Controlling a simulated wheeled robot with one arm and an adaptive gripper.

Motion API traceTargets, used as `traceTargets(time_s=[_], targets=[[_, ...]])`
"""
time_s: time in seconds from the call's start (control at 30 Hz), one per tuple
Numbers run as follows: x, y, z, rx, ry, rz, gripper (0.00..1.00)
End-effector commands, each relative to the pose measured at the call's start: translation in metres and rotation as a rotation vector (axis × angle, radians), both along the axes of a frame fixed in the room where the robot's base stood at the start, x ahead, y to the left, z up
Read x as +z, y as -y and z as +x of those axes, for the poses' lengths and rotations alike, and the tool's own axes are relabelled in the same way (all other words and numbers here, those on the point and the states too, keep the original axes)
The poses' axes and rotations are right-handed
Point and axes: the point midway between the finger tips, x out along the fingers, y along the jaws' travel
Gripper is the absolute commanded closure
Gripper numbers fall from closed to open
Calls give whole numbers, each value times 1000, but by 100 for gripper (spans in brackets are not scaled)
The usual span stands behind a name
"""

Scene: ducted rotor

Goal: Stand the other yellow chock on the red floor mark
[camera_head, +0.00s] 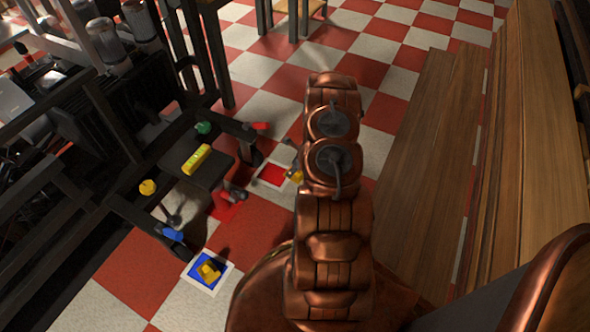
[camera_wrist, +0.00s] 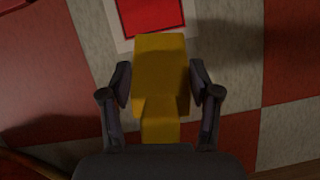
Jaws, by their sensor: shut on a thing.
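A yellow chock (camera_wrist: 161,75) is held between the two fingers of my gripper (camera_wrist: 160,84) in the wrist view. A small part of it (camera_head: 297,176) shows in the head view beside my arm, which hides the rest. The red floor mark (camera_head: 272,174), a red square with a pale border, lies just left of the held chock. In the wrist view the red mark (camera_wrist: 150,14) is at the top, beyond the chock's far end, partly covered by it. Whether the chock touches the floor I cannot tell. Another yellow chock (camera_head: 208,271) stands on the blue floor mark (camera_head: 197,281).
A dark frame (camera_head: 100,130) with a low step fills the left. A yellow block (camera_head: 196,159), a green item (camera_head: 203,127), a yellow knob (camera_head: 147,187) and a blue item (camera_head: 173,234) are on or beside it. Wooden benches (camera_head: 425,130) line the right.

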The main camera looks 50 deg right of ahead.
Motion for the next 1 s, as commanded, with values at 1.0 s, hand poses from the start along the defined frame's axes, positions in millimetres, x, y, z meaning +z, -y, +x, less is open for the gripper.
traceTargets(time_s=[1.0], targets=[[-50, 1, 1, 0, -7, -2, 87]])
